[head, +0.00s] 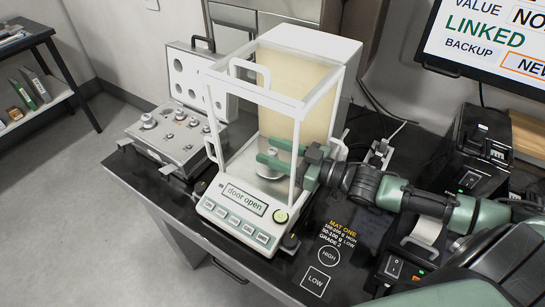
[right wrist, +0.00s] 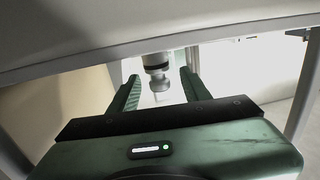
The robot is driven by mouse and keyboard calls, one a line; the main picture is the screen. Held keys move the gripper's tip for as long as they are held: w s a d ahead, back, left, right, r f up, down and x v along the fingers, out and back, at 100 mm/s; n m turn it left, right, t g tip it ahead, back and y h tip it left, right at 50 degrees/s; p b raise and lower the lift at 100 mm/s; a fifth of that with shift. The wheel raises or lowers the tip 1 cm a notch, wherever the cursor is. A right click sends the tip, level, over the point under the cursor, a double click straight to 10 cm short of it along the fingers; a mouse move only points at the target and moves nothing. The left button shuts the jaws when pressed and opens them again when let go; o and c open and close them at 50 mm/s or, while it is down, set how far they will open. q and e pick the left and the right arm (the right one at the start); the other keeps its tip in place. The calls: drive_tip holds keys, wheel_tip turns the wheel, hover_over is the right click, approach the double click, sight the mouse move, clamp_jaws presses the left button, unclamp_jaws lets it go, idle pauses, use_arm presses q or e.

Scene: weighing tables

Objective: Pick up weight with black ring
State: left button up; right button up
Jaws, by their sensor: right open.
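A metal weight with a black ring (right wrist: 155,64) shows between the two fingers in the right wrist view, apart from both. My right gripper (right wrist: 160,76) is open around it. In the head view my right gripper (head: 266,150) reaches from the right into the balance's weighing chamber, its green fingers over the pan (head: 267,173). The weight there is mostly hidden by the fingers. The balance (head: 243,205) display reads "door open". My left gripper is not in view.
An open case (head: 157,152) of several metal weights stands left of the balance. The chamber's white frame (head: 270,98) surrounds my gripper closely. A mat printed "MAT ONE" (head: 325,255) lies to the right, with HIGH and LOW marks. Black devices (head: 478,150) stand at the right.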

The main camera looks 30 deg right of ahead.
drive_tip(key=shift+w+a, duration=0.1)
drive_tip(key=shift+w, duration=0.05)
clamp_jaws()
drive_tip(key=shift+r, duration=0.15)
